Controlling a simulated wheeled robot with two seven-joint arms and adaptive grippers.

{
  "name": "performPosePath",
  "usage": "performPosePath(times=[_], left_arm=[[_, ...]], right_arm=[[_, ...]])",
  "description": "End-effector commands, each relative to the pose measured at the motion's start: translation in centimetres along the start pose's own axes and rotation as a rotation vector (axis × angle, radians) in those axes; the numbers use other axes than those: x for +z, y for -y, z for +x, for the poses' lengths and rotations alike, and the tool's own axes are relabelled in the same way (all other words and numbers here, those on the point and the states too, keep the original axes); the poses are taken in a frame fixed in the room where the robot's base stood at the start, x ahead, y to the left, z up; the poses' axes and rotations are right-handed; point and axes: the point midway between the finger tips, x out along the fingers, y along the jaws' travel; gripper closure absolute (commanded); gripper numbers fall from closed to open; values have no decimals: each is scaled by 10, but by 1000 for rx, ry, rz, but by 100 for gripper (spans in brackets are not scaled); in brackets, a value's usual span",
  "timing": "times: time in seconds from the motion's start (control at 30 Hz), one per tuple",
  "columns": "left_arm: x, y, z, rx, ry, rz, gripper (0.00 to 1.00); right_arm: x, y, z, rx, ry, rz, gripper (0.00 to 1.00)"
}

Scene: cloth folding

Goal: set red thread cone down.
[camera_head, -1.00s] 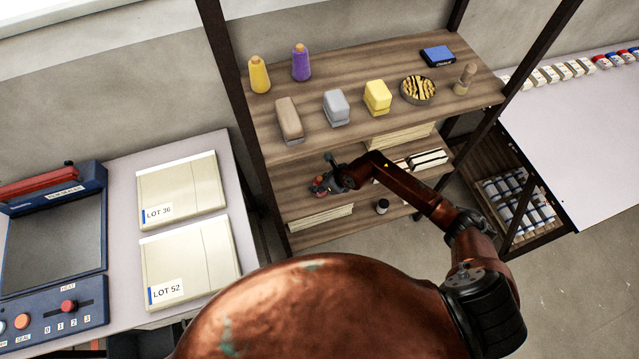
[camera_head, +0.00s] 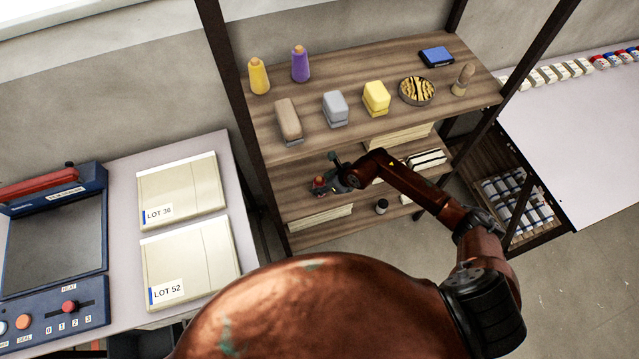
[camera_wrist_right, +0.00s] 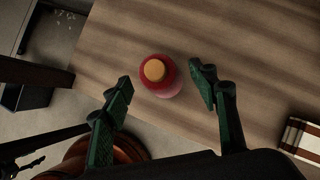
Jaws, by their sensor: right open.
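The red thread cone (camera_head: 319,186) stands on the middle shelf (camera_head: 290,204) of the rack, near its left end. In the right wrist view the red cone (camera_wrist_right: 160,78) shows from above with its tan tip, upright on the wood. My right gripper (camera_head: 337,177) is just right of the cone in the head view. In the right wrist view its two green fingers (camera_wrist_right: 163,92) are spread to either side of the cone, with a gap on both sides. My left gripper is in neither view.
A small dark jar (camera_head: 381,206) stands lower, below my right forearm. A striped stack (camera_wrist_right: 301,138) lies right of my fingers.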

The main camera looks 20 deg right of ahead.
Motion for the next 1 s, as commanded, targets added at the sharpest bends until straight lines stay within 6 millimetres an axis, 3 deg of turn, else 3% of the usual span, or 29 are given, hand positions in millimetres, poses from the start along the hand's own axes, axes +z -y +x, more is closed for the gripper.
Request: performPosePath(times=[0.2, 0.4, 0.6, 1.0], left_arm=[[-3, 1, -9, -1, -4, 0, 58], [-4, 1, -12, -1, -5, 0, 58], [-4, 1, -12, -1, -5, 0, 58], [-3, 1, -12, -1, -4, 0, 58]], right_arm=[[1, 1, -50, -3, 1, -3, 46], [1, 1, -80, -2, 1, -2, 46], [0, 0, -91, -1, 0, 0, 46], [0, 0, -91, -1, 1, 0, 46]])
